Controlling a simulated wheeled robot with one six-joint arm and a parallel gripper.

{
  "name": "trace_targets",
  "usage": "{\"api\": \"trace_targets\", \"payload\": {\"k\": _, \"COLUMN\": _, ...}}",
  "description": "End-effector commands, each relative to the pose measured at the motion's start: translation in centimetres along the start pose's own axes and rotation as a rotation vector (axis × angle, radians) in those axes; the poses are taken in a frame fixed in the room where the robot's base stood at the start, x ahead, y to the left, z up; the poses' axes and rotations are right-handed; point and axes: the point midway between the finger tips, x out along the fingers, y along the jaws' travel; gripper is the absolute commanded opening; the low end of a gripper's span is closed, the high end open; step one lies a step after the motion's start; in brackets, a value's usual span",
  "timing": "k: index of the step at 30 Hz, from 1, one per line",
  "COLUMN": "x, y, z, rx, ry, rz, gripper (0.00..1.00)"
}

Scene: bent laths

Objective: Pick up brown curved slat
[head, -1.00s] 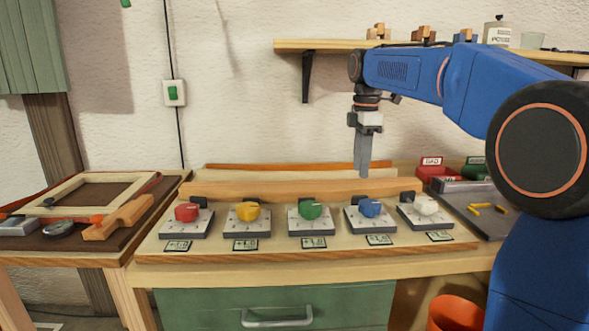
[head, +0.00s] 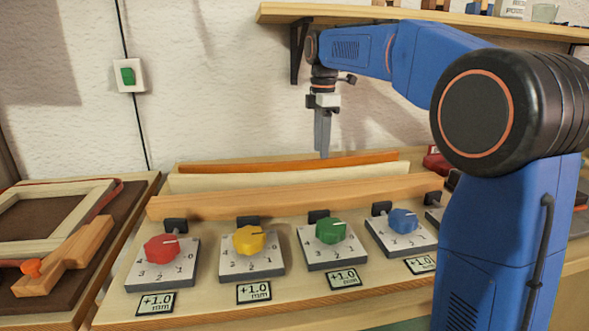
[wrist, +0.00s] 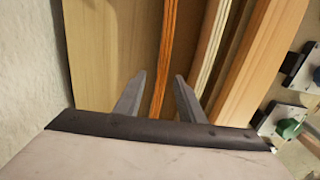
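The brown curved slat (head: 240,166), orange-brown and thin, stands on edge at the back of the bench, behind a cream slat (head: 230,182) and a wider light-wood strip (head: 260,201). My gripper (head: 323,153) points down above the slats, with its tips near the brown slat's top edge. In the wrist view my gripper's two fingers (wrist: 158,78) are apart, and the brown slat (wrist: 172,45) runs lengthwise between them. The cream slat (wrist: 212,45) lies just right of the right finger. I cannot tell how far the tips are above the brown slat.
Several coloured knobs on grey blocks, such as the green one (head: 330,231), line the bench front. A shelf (head: 400,19) hangs on the wall behind my arm. A wooden frame (head: 50,214) lies on the left table. Bare board (wrist: 110,45) shows left of the brown slat.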

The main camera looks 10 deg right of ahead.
Motion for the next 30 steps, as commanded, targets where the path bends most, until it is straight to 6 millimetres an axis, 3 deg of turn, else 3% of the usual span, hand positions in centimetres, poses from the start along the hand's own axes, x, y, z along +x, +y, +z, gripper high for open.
{"api": "trace_targets", "payload": {"k": 12, "x": 4.8, "y": -0.3, "z": -0.9, "rx": 0.001, "ry": 0.0, "rz": -0.001, "gripper": 0.36}}
{"api": "trace_targets", "payload": {"k": 23, "x": 5.6, "y": -0.2, "z": -0.9, "rx": 0.0, "ry": 0.0, "rz": 0.0, "gripper": 0.36}}
{"api": "trace_targets", "payload": {"k": 27, "x": 5.6, "y": -0.2, "z": -0.9, "rx": 0.0, "ry": 0.0, "rz": 0.0, "gripper": 0.02}}
{"api": "trace_targets", "payload": {"k": 30, "x": 5.5, "y": -0.2, "z": -0.9, "rx": 0.0, "ry": 0.0, "rz": 0.0, "gripper": 0.0}}
